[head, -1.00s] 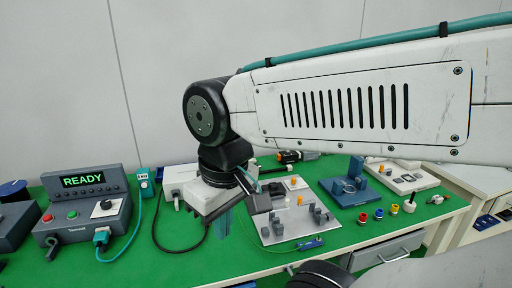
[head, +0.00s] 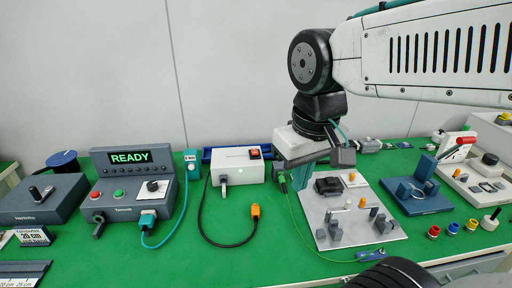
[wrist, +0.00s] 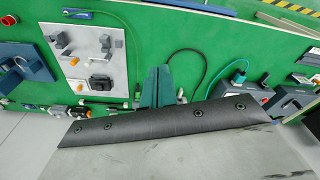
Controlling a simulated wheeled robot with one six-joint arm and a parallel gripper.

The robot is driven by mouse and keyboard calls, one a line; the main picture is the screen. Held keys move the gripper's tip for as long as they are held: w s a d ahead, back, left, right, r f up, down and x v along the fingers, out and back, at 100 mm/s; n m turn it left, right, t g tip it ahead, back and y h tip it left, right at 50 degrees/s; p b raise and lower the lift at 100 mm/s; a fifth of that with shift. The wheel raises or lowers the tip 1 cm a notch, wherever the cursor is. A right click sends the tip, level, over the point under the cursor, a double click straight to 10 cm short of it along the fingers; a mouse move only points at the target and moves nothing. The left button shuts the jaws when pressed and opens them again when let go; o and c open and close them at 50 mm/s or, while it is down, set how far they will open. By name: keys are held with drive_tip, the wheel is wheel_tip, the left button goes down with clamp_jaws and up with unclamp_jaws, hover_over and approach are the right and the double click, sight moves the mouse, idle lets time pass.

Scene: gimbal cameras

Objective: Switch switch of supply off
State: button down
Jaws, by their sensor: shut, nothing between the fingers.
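The supply is a white box (head: 226,172) at the back of the green bench in the head view. I cannot tell the rocker's tilt. My gripper (head: 297,183) points down just right of the box, with its teal fingers together and empty. In the wrist view my gripper (wrist: 157,80) shows its fingers closed over the green bench. The supply cannot be made out there; my wrist covers the lower part.
A grey console (head: 128,190) reading READY stands left of the supply. A black cable (head: 203,225) runs from the supply to an orange plug (head: 255,211). A grey fixture plate (head: 340,225) lies right of my gripper, and a blue fixture (head: 415,195) is beyond it. A wall closes the back.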

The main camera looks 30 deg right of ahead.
drive_tip(key=w+d+r+m, duration=0.1)
drive_tip(key=w, duration=0.6)
drive_tip(key=w+d+r, duration=0.2)
drive_tip(key=w, duration=0.4)
drive_tip(key=m+t+h, duration=0.1)
drive_tip(key=m, duration=0.2)
hover_over(256, 153)
drive_tip(key=s, duration=0.2)
drive_tip(key=s+a+x, duration=0.1)
drive_tip(key=s+x, duration=0.1)
drive_tip(key=x, duration=0.6)
drive_tip(key=shift+w+a+f, duration=0.2)
drive_tip(key=shift+a+f, duration=0.05)
drive_tip(key=shift+a, duration=0.05)
drive_tip(key=x, duration=0.8)
drive_tip(key=s+x, duration=0.1)
drive_tip(key=x, duration=0.4)
drive_tip(key=shift+s+a+f, duration=0.15)
drive_tip(key=shift+a, duration=0.1)
drive_tip(key=shift+f, duration=0.4)
